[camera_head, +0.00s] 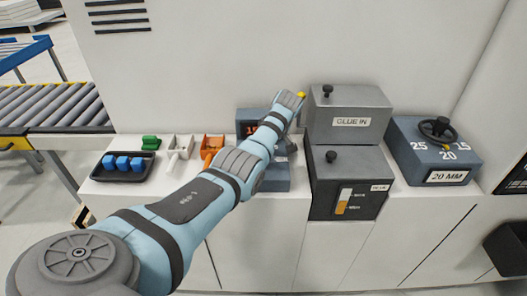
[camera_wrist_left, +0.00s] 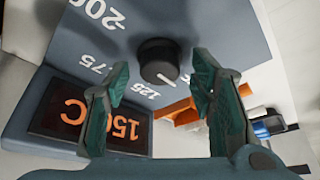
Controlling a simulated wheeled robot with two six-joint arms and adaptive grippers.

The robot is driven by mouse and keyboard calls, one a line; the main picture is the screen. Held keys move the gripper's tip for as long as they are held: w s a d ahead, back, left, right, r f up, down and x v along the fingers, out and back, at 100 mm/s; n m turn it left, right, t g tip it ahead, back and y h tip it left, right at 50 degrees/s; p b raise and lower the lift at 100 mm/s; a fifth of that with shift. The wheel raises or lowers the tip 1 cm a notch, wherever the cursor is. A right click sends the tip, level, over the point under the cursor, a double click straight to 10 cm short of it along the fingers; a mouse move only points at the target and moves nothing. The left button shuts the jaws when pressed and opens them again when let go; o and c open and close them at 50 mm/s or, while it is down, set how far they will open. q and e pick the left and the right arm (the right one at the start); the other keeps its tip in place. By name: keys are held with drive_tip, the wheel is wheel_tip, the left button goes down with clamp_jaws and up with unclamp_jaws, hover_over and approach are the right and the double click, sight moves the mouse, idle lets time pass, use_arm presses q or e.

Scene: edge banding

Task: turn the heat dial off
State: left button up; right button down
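The heat dial (camera_wrist_left: 158,60) is a round black knob with a white pointer line, on a blue-grey panel in the left wrist view. Its pointer is turned toward the lower right. Printed numbers, including 200, surround it. An orange display (camera_wrist_left: 100,120) below it reads about 150 C. My left gripper (camera_wrist_left: 161,72) is open, with one green-padded finger on each side of the dial; I cannot tell whether they touch it. In the head view the blue-grey heat box (camera_head: 246,117) shows behind my left arm, which hides the dial. My right gripper is not in view.
Right of the heat box stand a grey GLUE IN box (camera_head: 350,110), a dark box with a level gauge (camera_head: 325,190) below it, and a 20 MM box with a handwheel (camera_head: 405,150). On the left are a black tray (camera_head: 112,172) with blue blocks and some coloured parts.

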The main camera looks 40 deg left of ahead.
use_arm(q)
drive_tip(key=v, duration=1.2)
drive_tip(key=shift+a, duration=0.15)
